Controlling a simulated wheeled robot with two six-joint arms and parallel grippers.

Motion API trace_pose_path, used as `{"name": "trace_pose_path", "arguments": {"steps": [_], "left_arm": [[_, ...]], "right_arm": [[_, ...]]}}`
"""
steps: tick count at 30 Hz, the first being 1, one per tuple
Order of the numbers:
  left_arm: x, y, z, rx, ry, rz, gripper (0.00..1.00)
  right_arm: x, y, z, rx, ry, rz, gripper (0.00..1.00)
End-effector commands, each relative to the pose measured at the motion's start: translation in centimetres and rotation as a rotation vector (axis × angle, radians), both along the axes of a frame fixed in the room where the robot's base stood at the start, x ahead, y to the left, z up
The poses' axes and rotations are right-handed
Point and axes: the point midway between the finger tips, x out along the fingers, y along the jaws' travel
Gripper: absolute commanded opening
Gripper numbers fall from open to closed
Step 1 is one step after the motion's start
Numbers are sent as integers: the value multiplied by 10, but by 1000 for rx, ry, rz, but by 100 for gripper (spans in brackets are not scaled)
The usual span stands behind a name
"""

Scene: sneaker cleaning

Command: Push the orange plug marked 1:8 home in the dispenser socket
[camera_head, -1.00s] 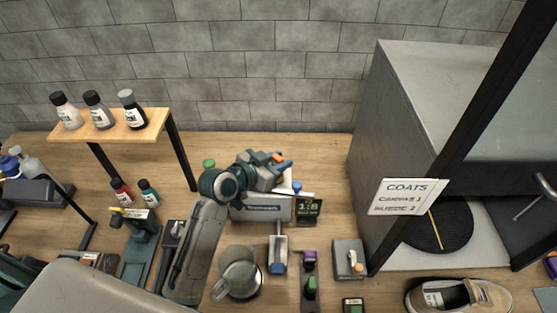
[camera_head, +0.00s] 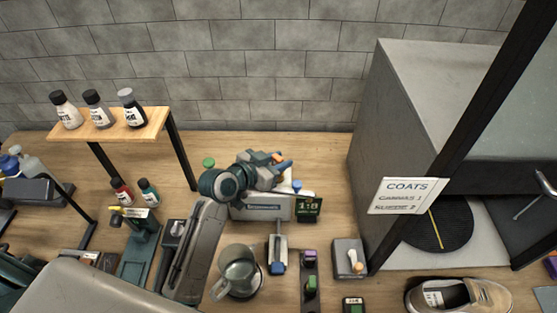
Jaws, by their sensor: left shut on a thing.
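My left gripper (camera_head: 281,163) is over the top of the dispenser (camera_head: 262,207), a grey box at the back middle of the bench. It is shut on the orange plug (camera_head: 278,157), of which only a small orange part shows between the fingers. The socket and the plug's lower end are hidden behind my gripper and wrist, so I cannot tell how deep the plug sits. A small dark display with green characters (camera_head: 308,207) stands at the dispenser's right end. My right gripper is not in view.
A purple plug (camera_head: 310,255) and a green plug (camera_head: 311,283) stand in a dark rack in front. A glass jug (camera_head: 238,270) stands left of a blue-ended tool (camera_head: 277,266). A shelf with bottles (camera_head: 108,127) is at left, a grey cabinet (camera_head: 403,130) at right. A sneaker (camera_head: 460,297) lies front right.

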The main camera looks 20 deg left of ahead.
Motion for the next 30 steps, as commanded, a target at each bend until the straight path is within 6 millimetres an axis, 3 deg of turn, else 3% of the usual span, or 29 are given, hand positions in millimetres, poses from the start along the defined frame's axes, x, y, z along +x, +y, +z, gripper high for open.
{"name": "trace_pose_path", "arguments": {"steps": [15,16,19,30], "left_arm": [[0,0,-14,0,0,0,6],[0,0,-13,0,0,0,34],[0,0,-13,0,1,0,54],[-4,2,-14,2,1,0,54]], "right_arm": [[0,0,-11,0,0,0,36],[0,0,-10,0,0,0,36],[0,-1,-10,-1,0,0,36],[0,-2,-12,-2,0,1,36]]}}
